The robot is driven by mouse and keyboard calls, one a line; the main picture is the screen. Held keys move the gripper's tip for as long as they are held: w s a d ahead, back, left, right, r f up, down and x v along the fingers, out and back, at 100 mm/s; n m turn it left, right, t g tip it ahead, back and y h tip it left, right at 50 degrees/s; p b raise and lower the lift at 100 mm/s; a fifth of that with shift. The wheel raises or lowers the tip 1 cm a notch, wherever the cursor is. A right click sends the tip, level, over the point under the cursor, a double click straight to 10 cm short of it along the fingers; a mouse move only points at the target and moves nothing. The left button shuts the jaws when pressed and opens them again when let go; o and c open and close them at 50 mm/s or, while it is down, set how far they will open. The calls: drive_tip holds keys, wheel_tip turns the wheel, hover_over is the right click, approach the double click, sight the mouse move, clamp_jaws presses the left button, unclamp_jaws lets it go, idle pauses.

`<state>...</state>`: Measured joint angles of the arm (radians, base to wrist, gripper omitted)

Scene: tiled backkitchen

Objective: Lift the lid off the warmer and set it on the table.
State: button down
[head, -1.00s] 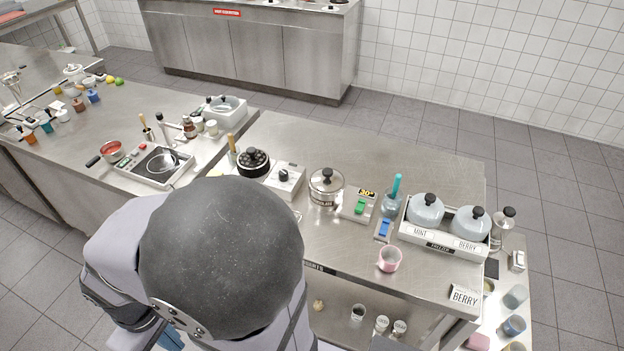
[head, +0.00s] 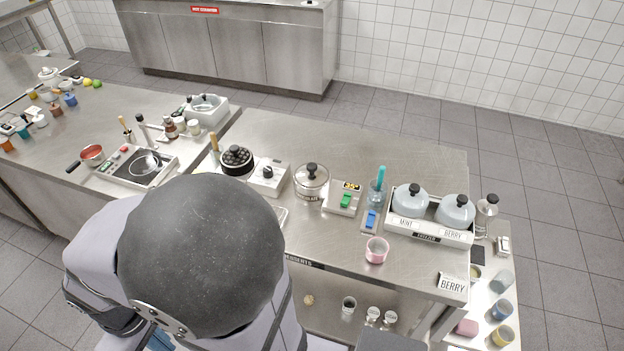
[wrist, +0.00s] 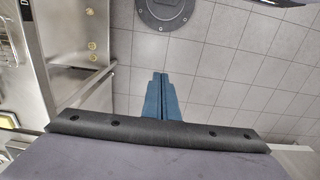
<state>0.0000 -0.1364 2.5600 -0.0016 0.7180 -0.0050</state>
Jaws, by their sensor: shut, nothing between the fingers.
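The likely warmer (head: 308,191) is a round steel pot on the steel table (head: 340,240), near the middle of the head view. Its lid (head: 313,176) sits on top, with a black knob; the small label on its front is too small to read. My gripper (wrist: 163,76) shows in the wrist view as two blue fingers pressed together with nothing between them, over the grey tiled floor. It is away from the warmer, low beside the table.

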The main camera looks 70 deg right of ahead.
unclamp_jaws()
idle(0.3)
